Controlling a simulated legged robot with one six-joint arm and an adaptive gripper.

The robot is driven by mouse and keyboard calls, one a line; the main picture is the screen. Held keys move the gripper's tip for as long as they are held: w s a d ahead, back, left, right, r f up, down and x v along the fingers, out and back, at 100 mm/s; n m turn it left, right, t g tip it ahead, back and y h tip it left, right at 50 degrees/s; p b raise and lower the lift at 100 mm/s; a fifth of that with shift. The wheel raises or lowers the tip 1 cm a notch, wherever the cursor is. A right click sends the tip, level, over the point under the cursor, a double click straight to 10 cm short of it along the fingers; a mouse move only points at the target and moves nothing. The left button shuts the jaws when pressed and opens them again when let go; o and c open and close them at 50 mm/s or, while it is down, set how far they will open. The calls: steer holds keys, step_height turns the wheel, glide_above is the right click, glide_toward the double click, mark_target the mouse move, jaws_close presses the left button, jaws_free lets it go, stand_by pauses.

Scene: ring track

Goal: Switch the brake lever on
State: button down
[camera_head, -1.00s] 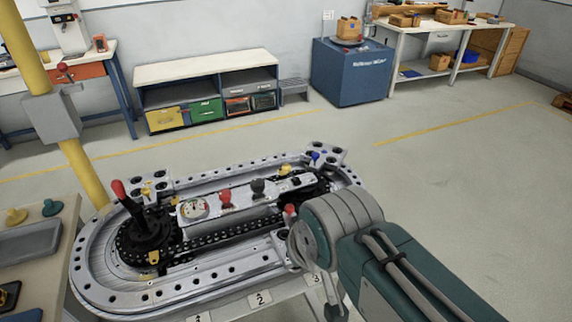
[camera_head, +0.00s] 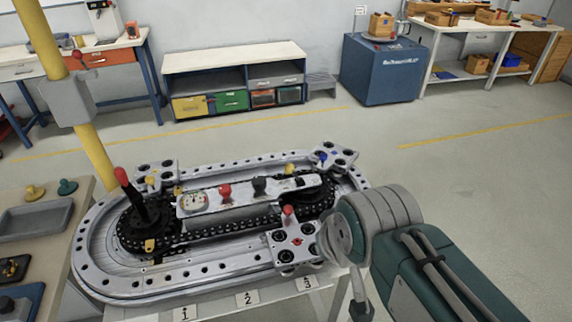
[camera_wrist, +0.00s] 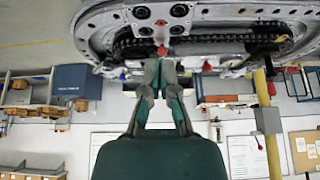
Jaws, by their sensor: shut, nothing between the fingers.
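The ring track (camera_head: 110,285) lies on a stand at centre left in the head view. A tall black lever with a red grip (camera_head: 123,178) stands tilted at its left end. A small red-topped knob (camera_head: 288,210) rises by the near plate (camera_head: 283,238); I cannot tell which one is the brake lever. In the wrist view my gripper (camera_wrist: 166,63) is shut and empty, its fingertips close to a red knob (camera_wrist: 162,50) below the track (camera_wrist: 97,28). Contact is unclear. The fingers are not clearly seen in the head view.
On the track's middle are a gauge (camera_head: 194,202), a red knob (camera_head: 225,192) and a black knob (camera_head: 259,187). A yellow pole (camera_head: 93,155) and a side bench (camera_head: 75,205) stand at left. The floor at right is open.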

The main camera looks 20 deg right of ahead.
steer(key=w+r+n+g, duration=0.1)
steer(key=w+r+n, duration=0.25)
steer(key=w, duration=0.45)
steer(key=w+r+n+g, duration=0.1)
steer(key=w+r+n, duration=0.1)
steer(key=w+n, duration=0.4)
steer(key=w+f+n+g, duration=0.3)
steer(key=w+n, duration=0.3)
steer(key=w, duration=1)
steer(key=shift+w+d+f, duration=0.35)
steer(key=shift+d+f, duration=0.1)
steer(key=shift+f, duration=0.25)
steer(key=shift+f+n, duration=0.15)
steer(key=shift+n, duration=0.1)
